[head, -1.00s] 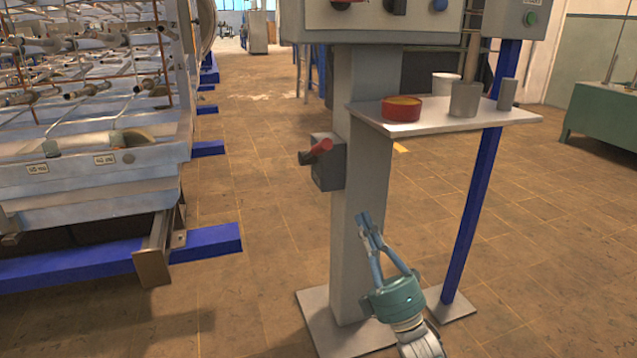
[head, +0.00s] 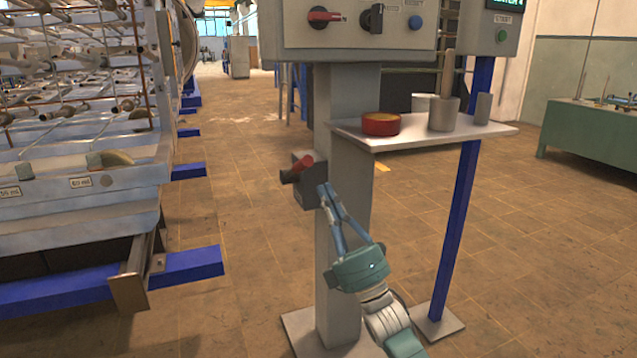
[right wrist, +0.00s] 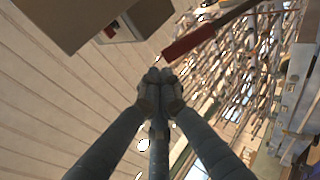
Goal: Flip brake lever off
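The brake lever has a red handle (head: 298,169) and sticks out from a small dark grey box (head: 308,192) on the side of the grey post. In the right wrist view, a red handle (right wrist: 195,42) on a dark bar lies just beyond the fingertips, above and to the right. My right gripper (head: 324,190) is just right of and below the lever in the head view. Its fingers come together at the tips, and it is shut and empty (right wrist: 155,85). I see no contact with the lever. My left gripper is not in view.
A control panel (head: 350,38) with a red switch tops the post (head: 345,225). A shelf (head: 420,137) with a red bowl (head: 381,123) and grey cup (head: 443,115) juts out right, above my gripper. A rack machine (head: 80,205) stands left. Open floor lies between.

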